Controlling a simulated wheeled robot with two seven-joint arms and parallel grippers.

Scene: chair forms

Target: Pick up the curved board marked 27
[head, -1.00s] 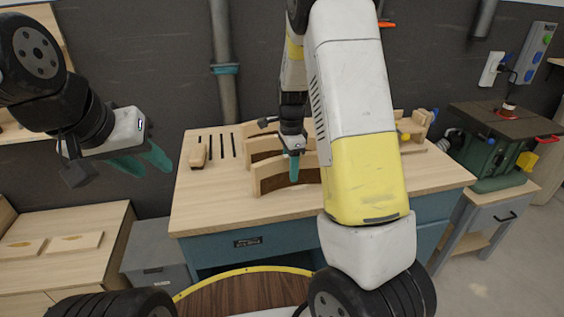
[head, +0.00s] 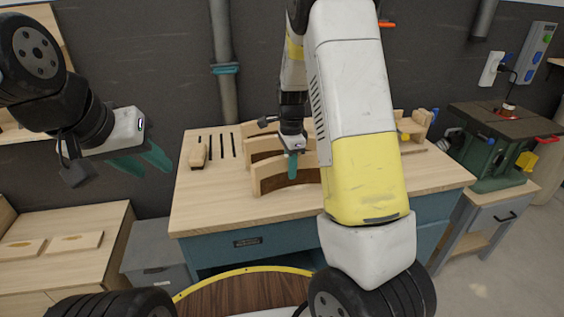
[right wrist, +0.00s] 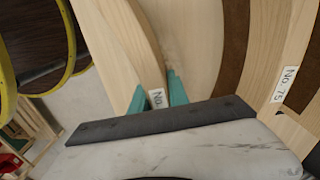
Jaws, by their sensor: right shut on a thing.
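A curved pale wooden board (head: 270,181) stands at the front of the group of curved boards on the workbench. My right gripper (head: 292,167) points down at this board. In the right wrist view, the teal fingers of my right gripper (right wrist: 158,97) are shut on a curved board (right wrist: 128,45), across its labelled edge. Its label reads "No."; the number is hidden. A neighbouring curved board (right wrist: 264,50) carries the label "No. 75". My left gripper (head: 143,160) is open and empty, in the air left of the bench.
The workbench (head: 215,215) has free top at its front left. A small wooden block (head: 198,154) and dark slots lie at the back left. A green machine (head: 497,150) stands on a stand at the right. A low wooden cabinet (head: 60,265) is at the left.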

